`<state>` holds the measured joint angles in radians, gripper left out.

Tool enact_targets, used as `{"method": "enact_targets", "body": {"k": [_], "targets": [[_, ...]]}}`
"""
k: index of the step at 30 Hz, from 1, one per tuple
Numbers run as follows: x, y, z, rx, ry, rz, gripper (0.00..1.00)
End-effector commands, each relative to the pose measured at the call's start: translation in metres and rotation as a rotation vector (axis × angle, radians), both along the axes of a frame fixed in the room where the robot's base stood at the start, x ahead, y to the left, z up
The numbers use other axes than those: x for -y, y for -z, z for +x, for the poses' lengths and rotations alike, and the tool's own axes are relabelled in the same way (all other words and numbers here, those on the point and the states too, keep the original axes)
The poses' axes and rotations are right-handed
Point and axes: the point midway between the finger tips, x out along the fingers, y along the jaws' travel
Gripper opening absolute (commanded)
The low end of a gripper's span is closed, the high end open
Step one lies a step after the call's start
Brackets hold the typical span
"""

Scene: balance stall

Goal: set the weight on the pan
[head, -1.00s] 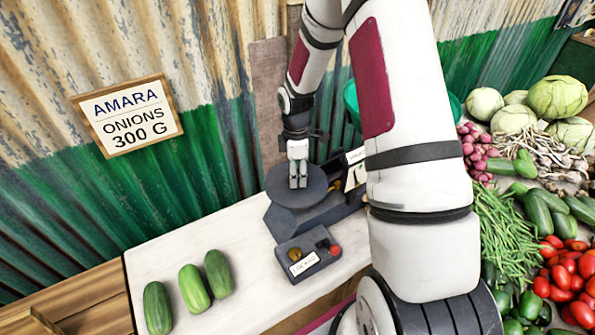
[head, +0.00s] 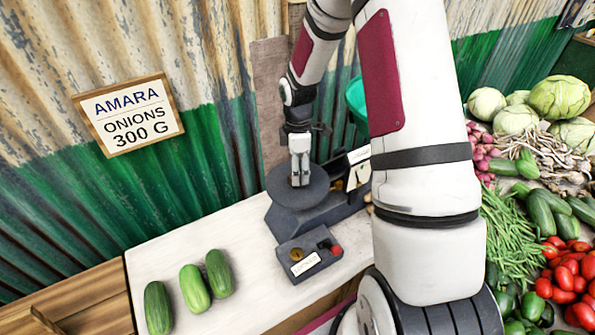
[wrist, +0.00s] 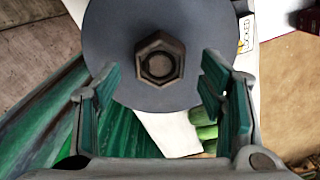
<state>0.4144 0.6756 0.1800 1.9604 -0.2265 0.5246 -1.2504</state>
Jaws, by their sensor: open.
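A dark hexagonal weight (wrist: 159,60) with a round recess in its top stands on the round blue-grey pan (wrist: 110,35) in the wrist view. The pan (head: 282,193) of the scale also shows in the head view, where the weight is not clearly distinguishable behind my fingers. My gripper (head: 300,182) points down low over the pan. In the wrist view my gripper (wrist: 158,88) is open, with its green-padded fingers spread to either side and clear gaps to the weight.
A dark box (head: 309,258) with a brass weight and a red piece sits before the scale (head: 318,220). Several cucumbers (head: 194,288) lie on the white counter (head: 245,240), with free room between. Vegetables fill the right side. A wooden-framed sign (head: 128,115) reads "Amara onions 300 g".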

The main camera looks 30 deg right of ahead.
Motion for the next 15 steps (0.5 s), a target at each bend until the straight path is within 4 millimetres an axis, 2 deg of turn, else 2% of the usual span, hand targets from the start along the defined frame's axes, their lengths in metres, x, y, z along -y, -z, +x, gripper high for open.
{"method": "enact_targets", "body": {"k": [9,15], "targets": [[0.001,-0.065,0.002,0.005,0.001,-0.002,0.64],[0.000,-0.092,0.001,0.002,0.000,-0.001,0.64]]}}
